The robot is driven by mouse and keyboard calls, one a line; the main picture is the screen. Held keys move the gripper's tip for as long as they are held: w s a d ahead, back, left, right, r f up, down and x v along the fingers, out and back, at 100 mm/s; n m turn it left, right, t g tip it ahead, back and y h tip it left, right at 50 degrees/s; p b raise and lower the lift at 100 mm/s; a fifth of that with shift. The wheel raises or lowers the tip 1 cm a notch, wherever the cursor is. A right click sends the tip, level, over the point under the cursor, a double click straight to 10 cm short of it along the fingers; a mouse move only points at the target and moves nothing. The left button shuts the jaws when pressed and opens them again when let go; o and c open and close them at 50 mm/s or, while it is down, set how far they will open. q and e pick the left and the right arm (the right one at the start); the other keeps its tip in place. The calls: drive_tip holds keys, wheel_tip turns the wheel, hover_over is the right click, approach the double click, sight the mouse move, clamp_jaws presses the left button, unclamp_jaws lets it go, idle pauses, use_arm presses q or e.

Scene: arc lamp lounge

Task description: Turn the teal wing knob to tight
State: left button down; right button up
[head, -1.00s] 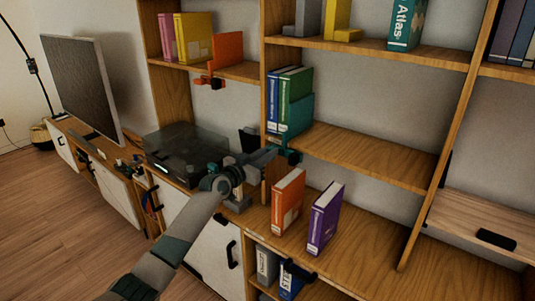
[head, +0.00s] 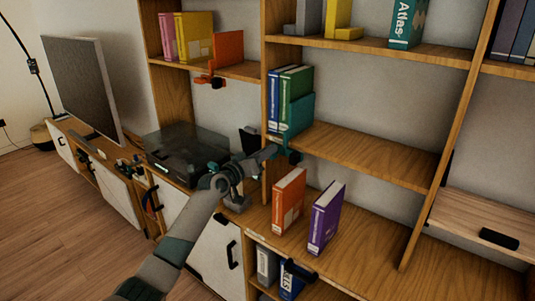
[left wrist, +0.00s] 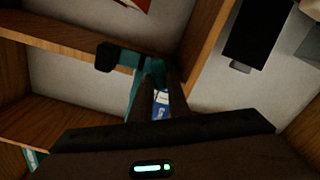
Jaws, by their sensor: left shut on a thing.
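The teal bookend (head: 299,113) stands beside blue and green books at the left end of the middle shelf. Its clamp (left wrist: 127,57) grips the shelf's front edge, with a black end piece (left wrist: 105,57) beside it. The teal wing knob (left wrist: 153,73) shows between my fingertips in the left wrist view; in the head view my gripper mostly hides it. My left gripper (head: 271,152) is shut on the knob, just below the shelf edge. How far the knob is turned cannot be told. My right gripper is not in view.
An orange bookend (head: 228,52) with its own clamp is on the upper left shelf. Orange (head: 288,200) and purple (head: 325,218) books stand on the counter below my gripper. A turntable (head: 187,152) lies to the left. The middle shelf is clear to the right.

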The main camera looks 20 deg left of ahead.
use_arm(q)
drive_tip(key=shift+w+a+f+n+p, duration=0.15)
drive_tip(key=shift+n+p, duration=0.25)
drive_tip(key=shift+n, duration=1.7)
drive_tip(key=shift+s+a+f+n+p, duration=0.15)
drive_tip(key=shift+n+p, duration=0.25)
drive_tip(key=shift+n, duration=1.7)
drive_tip(key=shift+w+f+n+p, duration=0.1)
drive_tip(key=shift+f+n+p, duration=0.25)
drive_tip(key=shift+n, duration=1.75)
drive_tip(key=shift+r, duration=0.1)
drive_tip(key=c, duration=1.7)
unclamp_jaws()
drive_tip(key=b+v, duration=0.3)
drive_tip(key=v, duration=1.4)
drive_tip(key=shift+s+a, duration=0.1)
drive_tip(key=shift+s, duration=0.1)
